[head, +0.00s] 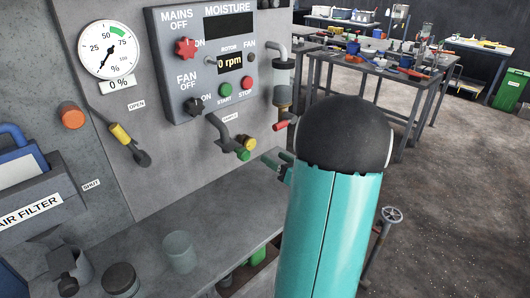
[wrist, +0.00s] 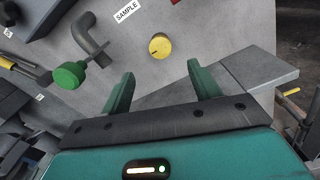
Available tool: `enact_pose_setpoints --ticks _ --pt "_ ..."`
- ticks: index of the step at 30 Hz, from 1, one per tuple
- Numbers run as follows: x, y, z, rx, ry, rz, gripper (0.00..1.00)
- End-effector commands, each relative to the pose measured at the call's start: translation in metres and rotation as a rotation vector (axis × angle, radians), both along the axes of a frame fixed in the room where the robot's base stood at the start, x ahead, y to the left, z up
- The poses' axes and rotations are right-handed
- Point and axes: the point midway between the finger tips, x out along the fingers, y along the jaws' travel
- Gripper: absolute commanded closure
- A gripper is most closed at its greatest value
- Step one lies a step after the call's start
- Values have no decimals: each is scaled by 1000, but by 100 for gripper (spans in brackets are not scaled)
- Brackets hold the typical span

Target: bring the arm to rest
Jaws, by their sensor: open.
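My gripper (wrist: 160,92) shows in the wrist view with its two green fingers apart and nothing between them. It faces the grey panel. A yellow knob (wrist: 159,46) is on the panel ahead of the fingers, apart from them. A green-tipped valve handle (wrist: 70,75) is left of the fingers, below a bent grey pipe. In the head view my teal arm link with its black joint cover covers the middle right and hides most of the gripper; only green parts show beside the panel.
A dial gauge (head: 108,49) reads 0 %. A clear beaker (head: 180,252) stands on the grey ledge below. A cluttered table (head: 375,68) stands behind at right; floor is open there.

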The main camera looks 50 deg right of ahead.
Motion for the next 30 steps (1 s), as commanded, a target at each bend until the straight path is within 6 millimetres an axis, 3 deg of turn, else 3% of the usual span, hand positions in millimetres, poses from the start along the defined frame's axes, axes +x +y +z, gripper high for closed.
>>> enact_pose_setpoints --ticks 6,30 --pt "-19 2 0 0 0 0 38" --pt "-20 2 0 -1 0 1 38"
